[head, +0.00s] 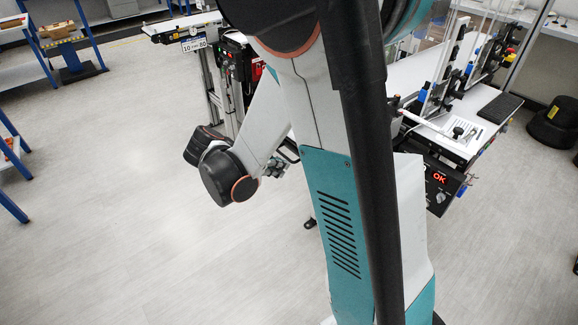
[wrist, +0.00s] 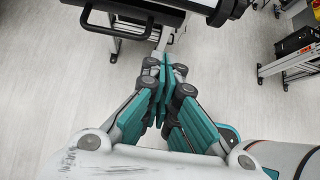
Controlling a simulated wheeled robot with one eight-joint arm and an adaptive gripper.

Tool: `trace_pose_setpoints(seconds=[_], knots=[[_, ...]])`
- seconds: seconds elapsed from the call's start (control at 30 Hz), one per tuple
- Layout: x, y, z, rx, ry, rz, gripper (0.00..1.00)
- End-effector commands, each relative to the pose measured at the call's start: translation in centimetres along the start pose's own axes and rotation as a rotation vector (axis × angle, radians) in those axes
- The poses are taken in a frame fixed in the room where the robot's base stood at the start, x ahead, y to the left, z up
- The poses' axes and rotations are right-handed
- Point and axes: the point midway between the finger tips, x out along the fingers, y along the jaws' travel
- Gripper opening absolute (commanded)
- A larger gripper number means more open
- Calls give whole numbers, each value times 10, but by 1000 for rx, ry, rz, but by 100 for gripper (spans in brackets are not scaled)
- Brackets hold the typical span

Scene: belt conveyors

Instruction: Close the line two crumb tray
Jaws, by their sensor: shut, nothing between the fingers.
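My gripper (wrist: 165,72) is shut and empty in the wrist view, with its teal fingers together over the floor. A dark tray-like part with a black bar handle (wrist: 100,24) shows at the top left of the wrist view. The fingertips are just below and right of it in the picture; I cannot tell if they touch it. I cannot read a label, so I cannot tell for sure that this is the line two crumb tray. In the head view my arm hides much of the conveyor, and only a little of my gripper (head: 277,167) shows beside it.
A conveyor with a "10 80" sign (head: 193,44) stands at the back. A black stool (head: 556,121) is at the far right.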

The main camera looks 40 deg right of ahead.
Motion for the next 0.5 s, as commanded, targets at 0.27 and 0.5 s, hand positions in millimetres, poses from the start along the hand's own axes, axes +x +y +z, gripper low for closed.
trace_pose_setpoints(seconds=[0.27,0.5], knots=[[-45,0,1,-2,1,2,0],[-50,6,-4,84,-30,2,15]])
